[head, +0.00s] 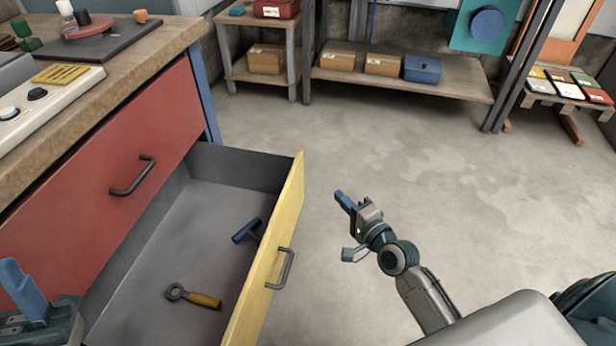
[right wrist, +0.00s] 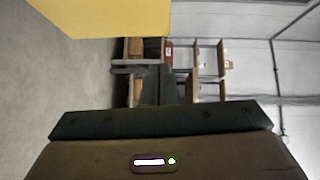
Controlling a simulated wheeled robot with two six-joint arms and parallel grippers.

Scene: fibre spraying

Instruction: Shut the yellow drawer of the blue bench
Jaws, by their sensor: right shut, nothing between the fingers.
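The yellow drawer (head: 268,255) of the blue bench is pulled well out, with its grey handle (head: 281,269) on the front. A blue-handled tool (head: 246,231) and a yellow-handled ring tool (head: 195,297) lie inside it. My right gripper (head: 343,200) is shut and empty, in front of the drawer and to the right of its yellow face, apart from it. In the right wrist view the yellow front (right wrist: 105,15) fills the top left, beyond the dark fingers (right wrist: 166,85). My left gripper (head: 22,285) is partly cut off at the lower left; its jaw opening is hidden.
A shut red drawer (head: 115,140) is above the open one. The bench top (head: 130,60) holds a panel with knobs and a dark mat. Shelves with boxes (head: 383,64) stand at the back. The floor (head: 440,180) right of the drawer is clear.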

